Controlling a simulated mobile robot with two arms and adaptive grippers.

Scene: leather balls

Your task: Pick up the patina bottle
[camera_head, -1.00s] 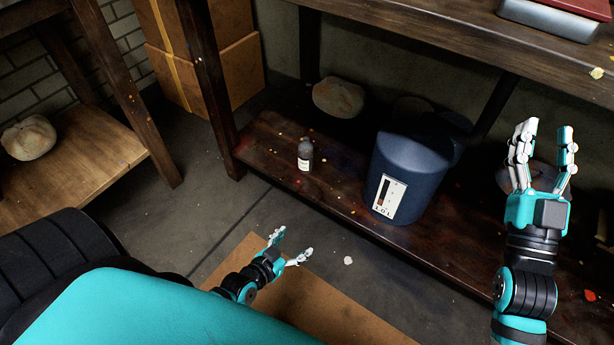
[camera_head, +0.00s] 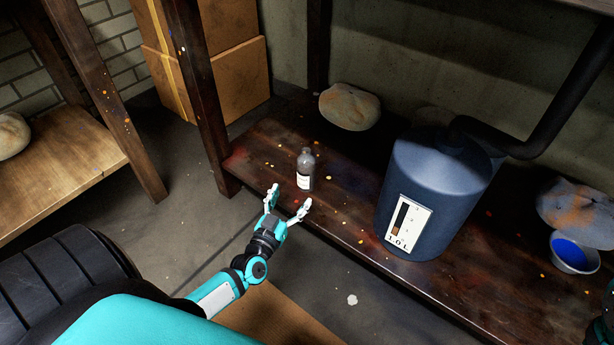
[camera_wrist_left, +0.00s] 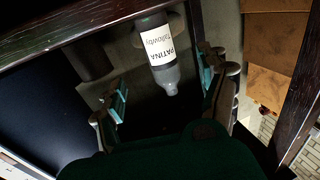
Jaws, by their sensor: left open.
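The patina bottle (camera_head: 305,170) is small and grey with a white label, and stands upright on the dark lower wooden shelf (camera_head: 335,215) near its front edge. My right gripper is not in view; only a bit of teal shows at the right edge.
A large blue container (camera_head: 435,195) stands right of the bottle. A leather ball (camera_head: 349,106) lies behind it. A wooden post (camera_head: 196,90) is to the left. A bowl with blue content (camera_head: 574,254) sits at the far right. The shelf around the bottle is mostly clear.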

